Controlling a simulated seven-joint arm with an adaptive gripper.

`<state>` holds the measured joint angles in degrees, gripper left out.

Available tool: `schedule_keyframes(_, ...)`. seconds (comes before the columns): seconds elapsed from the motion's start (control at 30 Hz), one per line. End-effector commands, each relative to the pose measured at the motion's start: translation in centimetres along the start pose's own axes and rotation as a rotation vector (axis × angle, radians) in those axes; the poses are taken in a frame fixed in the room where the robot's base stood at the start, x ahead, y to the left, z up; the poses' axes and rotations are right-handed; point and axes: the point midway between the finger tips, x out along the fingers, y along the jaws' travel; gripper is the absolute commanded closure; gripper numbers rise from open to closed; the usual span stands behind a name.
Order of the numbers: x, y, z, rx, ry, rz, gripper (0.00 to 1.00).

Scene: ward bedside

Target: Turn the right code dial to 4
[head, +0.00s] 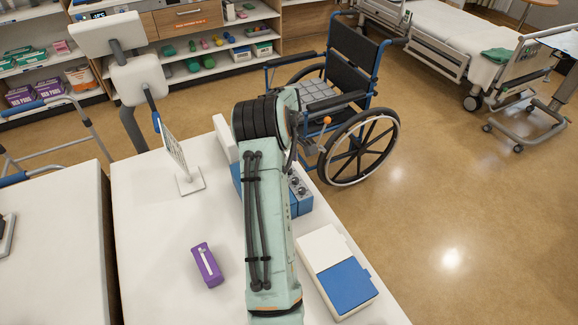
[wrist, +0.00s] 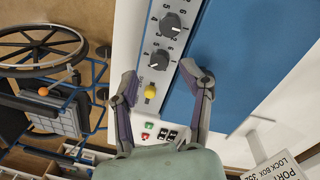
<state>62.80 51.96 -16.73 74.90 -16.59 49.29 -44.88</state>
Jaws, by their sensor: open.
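A blue lock box with a pale front panel (wrist: 176,40) fills the top middle of the wrist view. In the head view the box (head: 300,197) is partly hidden by my arm, which also hides my gripper.
On the white table (head: 150,235) lie a purple box (head: 207,265) and a blue-and-white box (head: 345,285). A sign on a stand (head: 174,153) is left of my arm. A wheelchair (head: 345,100) stands just beyond. Green and red buttons (wrist: 148,131) sit near my gripper's base.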

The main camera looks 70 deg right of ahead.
Motion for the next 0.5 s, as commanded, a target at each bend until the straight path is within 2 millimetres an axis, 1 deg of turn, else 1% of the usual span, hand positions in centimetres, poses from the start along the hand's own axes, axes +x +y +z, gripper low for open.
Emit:
schedule_keyframes(0.03,-1.0,0.1,-0.1,0.000,0.003,0.003,0.52)
schedule_keyframes(0.1,-2.2,0.1,-0.1,0.000,0.002,0.003,0.52)
schedule_keyframes(0.23,-4.2,0.0,-0.1,-0.001,0.003,0.003,0.52)
schedule_keyframes(0.4,-5.6,0.0,0.0,-0.002,0.002,0.001,0.52)
schedule_keyframes(0.5,-5.8,0.0,0.0,-0.001,0.001,0.000,0.52)
